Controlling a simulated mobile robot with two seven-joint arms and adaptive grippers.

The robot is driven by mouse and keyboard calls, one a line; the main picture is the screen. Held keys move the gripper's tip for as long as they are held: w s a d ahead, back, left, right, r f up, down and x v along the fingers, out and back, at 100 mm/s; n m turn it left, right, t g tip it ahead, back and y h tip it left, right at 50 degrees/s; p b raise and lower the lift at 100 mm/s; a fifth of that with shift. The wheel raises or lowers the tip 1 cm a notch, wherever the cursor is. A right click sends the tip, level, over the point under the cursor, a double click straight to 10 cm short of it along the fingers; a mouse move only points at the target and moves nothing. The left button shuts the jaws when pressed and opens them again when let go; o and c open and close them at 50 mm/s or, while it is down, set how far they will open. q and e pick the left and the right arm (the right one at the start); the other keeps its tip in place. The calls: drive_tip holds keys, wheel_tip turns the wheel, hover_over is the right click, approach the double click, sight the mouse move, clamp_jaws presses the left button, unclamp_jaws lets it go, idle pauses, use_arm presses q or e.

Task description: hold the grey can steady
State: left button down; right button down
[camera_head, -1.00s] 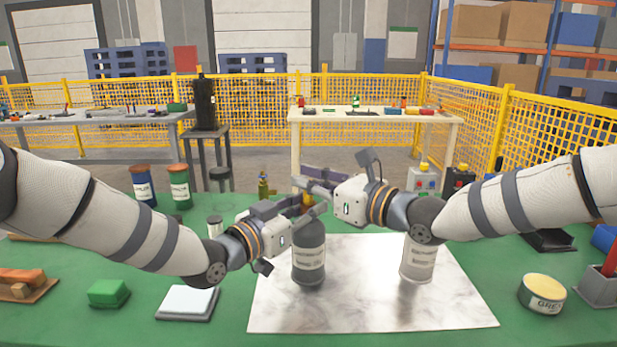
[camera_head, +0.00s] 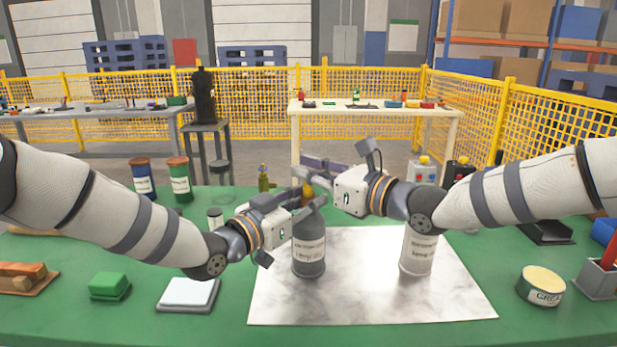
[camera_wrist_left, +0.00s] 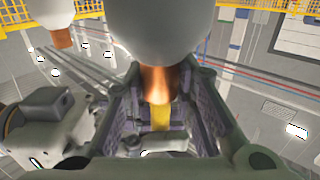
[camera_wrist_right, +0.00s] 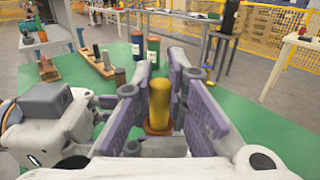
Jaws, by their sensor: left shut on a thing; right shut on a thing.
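The grey can (camera_head: 309,255) stands upright on the pale marbled mat (camera_head: 370,300), its label facing me. My left gripper (camera_head: 312,200) is shut around its top from the left. In the left wrist view the can's rounded body (camera_wrist_left: 155,25) narrows to a copper-coloured neck (camera_wrist_left: 156,82) between the fingers, with a yellow cap (camera_wrist_left: 160,116) beyond. My right gripper (camera_head: 310,178) reaches in from the right just above my left. In the right wrist view it is shut on the yellow cap (camera_wrist_right: 160,100), with an orange-brown collar below. The fingers hide part of the neck and cap.
A lighter labelled can (camera_head: 418,255) stands to the right on the mat, its top hidden behind my right arm. A round tin (camera_head: 541,287) is at the right. A green block (camera_head: 109,285) and a white pad (camera_head: 190,294) lie left. The front of the mat is clear.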

drive_tip(key=shift+r, duration=0.5)
idle(0.6)
drive_tip(key=shift+f, duration=1.35)
drive_tip(key=c, duration=1.5)
unclamp_jaws()
drive_tip(key=shift+f, duration=0.15)
drive_tip(key=shift+d, duration=0.1)
drive_tip(key=v, duration=1.1)
drive_tip(key=shift+s+d+r, duration=0.25)
drive_tip(key=shift+s+r, duration=0.05)
drive_tip(key=shift+s, duration=0.05)
